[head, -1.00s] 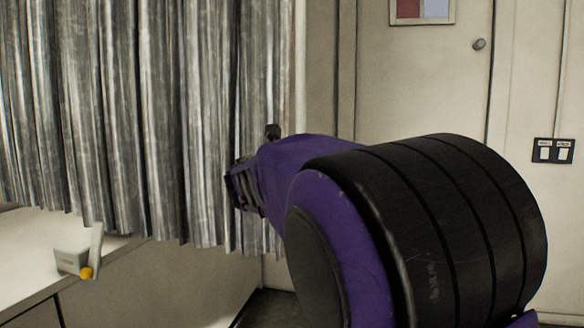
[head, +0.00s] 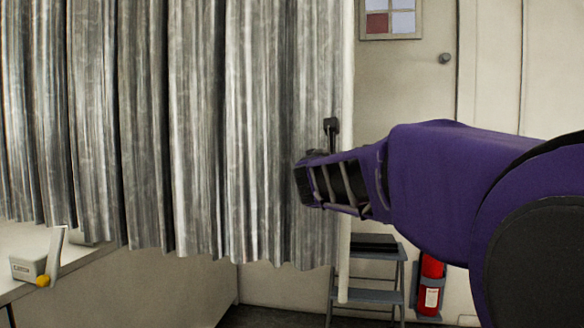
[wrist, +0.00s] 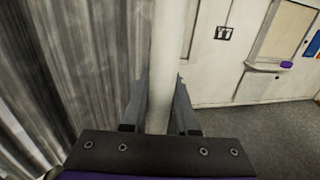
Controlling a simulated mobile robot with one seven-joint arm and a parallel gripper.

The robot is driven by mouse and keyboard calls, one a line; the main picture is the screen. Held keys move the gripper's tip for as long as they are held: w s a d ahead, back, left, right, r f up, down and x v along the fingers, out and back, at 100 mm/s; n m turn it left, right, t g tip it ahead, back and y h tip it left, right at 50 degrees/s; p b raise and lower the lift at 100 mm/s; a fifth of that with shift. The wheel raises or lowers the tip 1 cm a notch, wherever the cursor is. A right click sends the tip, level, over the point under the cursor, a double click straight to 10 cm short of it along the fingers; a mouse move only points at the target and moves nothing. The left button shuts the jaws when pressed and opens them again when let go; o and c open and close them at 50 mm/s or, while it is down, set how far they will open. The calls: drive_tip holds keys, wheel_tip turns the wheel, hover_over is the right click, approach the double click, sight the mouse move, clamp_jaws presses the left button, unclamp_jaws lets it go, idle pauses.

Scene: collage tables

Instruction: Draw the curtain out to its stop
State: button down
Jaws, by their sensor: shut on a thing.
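The grey, streaked curtain (head: 190,130) hangs in folds across the left and middle of the head view. Its right edge carries a pale upright pole (head: 345,275). In the wrist view the curtain (wrist: 75,60) fills the left side, and the pole (wrist: 172,50) stands between the two fingers of my gripper (wrist: 160,105). My gripper is shut on this pole. In the head view my gripper (head: 318,175) is at the curtain's right edge, and its fingertips are partly hidden there.
A white counter (head: 75,262) with a small grey box (head: 28,267) stands at the lower left. A step stool (head: 380,297) and a red fire extinguisher (head: 431,283) stand behind the arm. A door (head: 410,90) is at the back. Open floor (wrist: 250,135) shows right of the pole.

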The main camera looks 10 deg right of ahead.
drive_tip(key=shift+d, duration=0.25)
drive_tip(key=c, duration=0.7)
unclamp_jaws()
drive_tip(key=shift+s+d, duration=0.1)
drive_tip(key=shift+a, duration=0.2)
